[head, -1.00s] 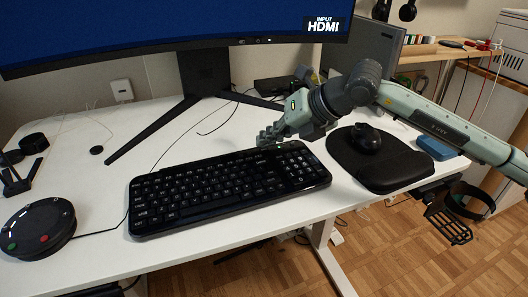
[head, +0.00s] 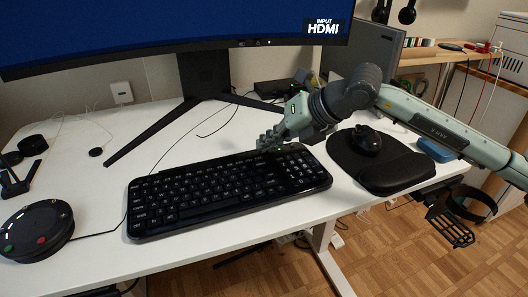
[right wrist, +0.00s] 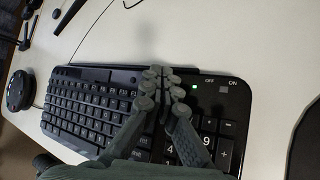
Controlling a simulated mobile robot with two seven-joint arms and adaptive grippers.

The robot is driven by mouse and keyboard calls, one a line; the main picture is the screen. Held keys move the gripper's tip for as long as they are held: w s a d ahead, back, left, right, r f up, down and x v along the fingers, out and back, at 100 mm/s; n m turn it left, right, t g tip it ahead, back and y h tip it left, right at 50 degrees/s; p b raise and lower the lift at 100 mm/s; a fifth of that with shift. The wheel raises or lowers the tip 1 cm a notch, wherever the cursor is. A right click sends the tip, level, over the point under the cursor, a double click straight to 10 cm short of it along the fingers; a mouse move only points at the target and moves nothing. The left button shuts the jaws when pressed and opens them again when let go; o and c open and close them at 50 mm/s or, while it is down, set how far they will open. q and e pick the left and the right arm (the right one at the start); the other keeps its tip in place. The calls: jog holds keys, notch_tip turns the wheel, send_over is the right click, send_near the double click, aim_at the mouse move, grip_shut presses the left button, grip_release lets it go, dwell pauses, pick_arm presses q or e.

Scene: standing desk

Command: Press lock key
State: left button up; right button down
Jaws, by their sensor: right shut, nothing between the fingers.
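The black keyboard (head: 205,205) lies on the white desk with its long side facing me. In the right wrist view the keyboard (right wrist: 85,105) shows a lit green light (right wrist: 194,88) next to an OFF/ON switch (right wrist: 222,84) at its top right. My right gripper (head: 267,144) is shut and empty, with its fingertips at the keyboard's top edge, right of the middle. In the right wrist view the gripper (right wrist: 160,76) covers part of the top edge and the keys below; I cannot tell whether it touches. The lock key cannot be made out. My left gripper is not in view.
A mouse (head: 367,139) sits on a black pad (head: 400,173) to the right. A round black device (head: 36,232) stands at the left front. The monitor stand (head: 205,75) rises behind the keyboard. Free desk (head: 85,190) lies left of the keyboard.

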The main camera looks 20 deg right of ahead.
dwell(0.3)
jog(key=shift+r+p, duration=0.3)
jog(key=shift+r, duration=0.4)
jog(key=shift+r+p, duration=1.4)
jog(key=shift+r, duration=1.1)
